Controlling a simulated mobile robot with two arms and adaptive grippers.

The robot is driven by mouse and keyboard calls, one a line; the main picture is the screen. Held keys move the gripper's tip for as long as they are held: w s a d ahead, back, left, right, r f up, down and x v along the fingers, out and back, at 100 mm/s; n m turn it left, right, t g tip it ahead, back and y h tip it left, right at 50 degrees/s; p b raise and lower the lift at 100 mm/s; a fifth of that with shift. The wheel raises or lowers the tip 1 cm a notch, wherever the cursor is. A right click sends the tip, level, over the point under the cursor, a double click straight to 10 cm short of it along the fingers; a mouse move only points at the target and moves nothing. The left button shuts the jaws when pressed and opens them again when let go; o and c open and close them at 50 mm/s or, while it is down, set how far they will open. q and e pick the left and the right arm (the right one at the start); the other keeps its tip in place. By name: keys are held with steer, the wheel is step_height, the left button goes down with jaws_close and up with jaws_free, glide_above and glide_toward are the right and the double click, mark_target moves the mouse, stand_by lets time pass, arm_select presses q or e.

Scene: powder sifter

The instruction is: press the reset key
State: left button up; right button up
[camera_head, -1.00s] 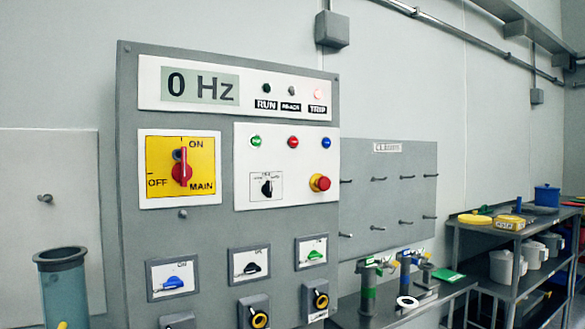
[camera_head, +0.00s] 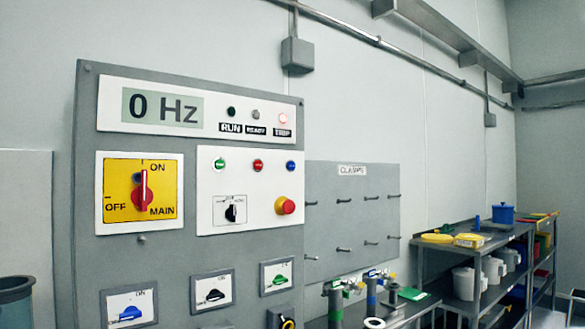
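The control panel (camera_head: 176,249) stands at the left. Its display (camera_head: 163,107) reads 0 Hz, and the TRIP lamp (camera_head: 283,118) glows reddish. A row of green (camera_head: 220,164), red (camera_head: 258,165) and blue (camera_head: 291,165) buttons sits below. Their labels are too small to read, so I cannot tell which is the reset key. A black selector (camera_head: 231,212) and a red mushroom button (camera_head: 285,206) are under them. The red main switch handle (camera_head: 143,190) points up to ON on its yellow plate. Neither of my grippers is in view.
Lower panel switches have blue (camera_head: 130,313), black (camera_head: 214,295) and green (camera_head: 279,279) handles. A pegboard (camera_head: 352,215) hangs to the right. A bench with clamps (camera_head: 371,290) and a shelf rack (camera_head: 447,248) stand beyond. A grey-rimmed cylinder (camera_head: 16,285) is at lower left.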

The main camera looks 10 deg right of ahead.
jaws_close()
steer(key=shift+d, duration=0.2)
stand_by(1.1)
